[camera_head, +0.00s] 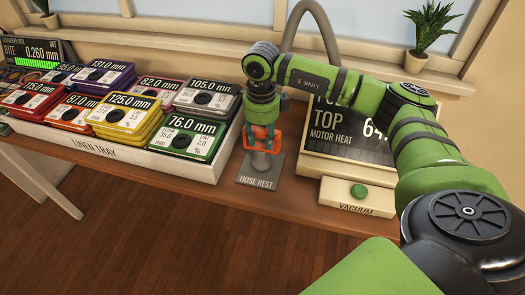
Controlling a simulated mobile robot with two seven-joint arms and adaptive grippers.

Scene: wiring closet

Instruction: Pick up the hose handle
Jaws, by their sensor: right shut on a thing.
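Most of the handle is hidden by the gripper. I cannot tell whether it still touches the rest. A grey hose (322,22) arches up behind my right arm, and its lower run is hidden. My left gripper is not in view.
To the right are a VACUUM box (345,204) with a green button (358,191) and a dark motor heat display (345,132). Potted plants stand on the sill behind.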

